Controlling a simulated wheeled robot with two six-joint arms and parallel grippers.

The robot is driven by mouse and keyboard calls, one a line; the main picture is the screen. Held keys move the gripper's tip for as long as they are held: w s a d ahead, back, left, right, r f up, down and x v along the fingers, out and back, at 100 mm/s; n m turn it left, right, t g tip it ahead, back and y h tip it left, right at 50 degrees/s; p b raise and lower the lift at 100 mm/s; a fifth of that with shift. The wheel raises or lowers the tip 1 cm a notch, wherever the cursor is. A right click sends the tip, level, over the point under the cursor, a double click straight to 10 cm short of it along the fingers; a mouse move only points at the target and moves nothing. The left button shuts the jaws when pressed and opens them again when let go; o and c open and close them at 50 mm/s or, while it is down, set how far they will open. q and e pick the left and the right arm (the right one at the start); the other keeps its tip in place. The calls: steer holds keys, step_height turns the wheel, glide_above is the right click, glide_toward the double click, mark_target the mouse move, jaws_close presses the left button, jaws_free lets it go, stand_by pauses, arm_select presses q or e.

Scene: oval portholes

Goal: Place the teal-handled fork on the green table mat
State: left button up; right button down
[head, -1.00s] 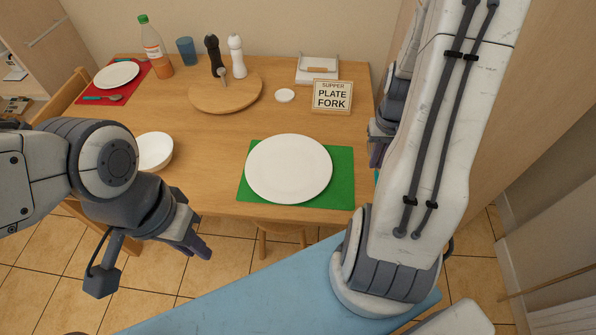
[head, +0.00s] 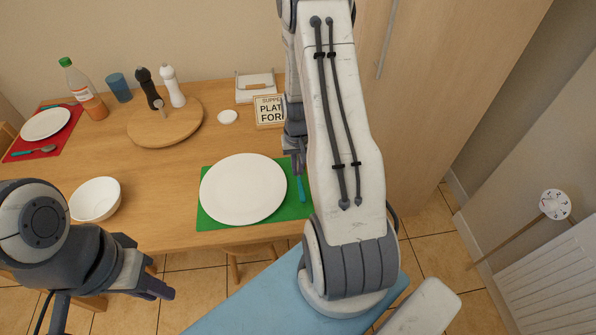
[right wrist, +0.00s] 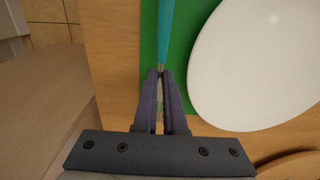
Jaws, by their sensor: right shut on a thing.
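The teal-handled fork (right wrist: 165,35) is in my right gripper (right wrist: 160,76), its teal handle pointing up the right wrist view. In the head view the handle (head: 301,188) shows over the right strip of the green mat (head: 209,219), beside the white plate (head: 243,189). I cannot tell whether the fork touches the mat. My right gripper (head: 298,165) is partly hidden by my right arm in the head view. The fork's head is mostly hidden between the fingers. My left gripper (head: 158,289) hangs in front of the table at lower left; its finger gap is unclear.
A white bowl (head: 95,199) stands left of the mat. A round board (head: 180,128) with two mills, a small white dish (head: 228,117) and a sign (head: 269,110) stand behind. A red mat (head: 65,143) with a plate lies far left. A tall wooden panel (head: 440,90) rises at right.

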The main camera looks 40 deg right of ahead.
steer(key=shift+f, duration=1.15)
steer(key=shift+f, duration=0.1)
steer(key=c, duration=1)
jaws_free()
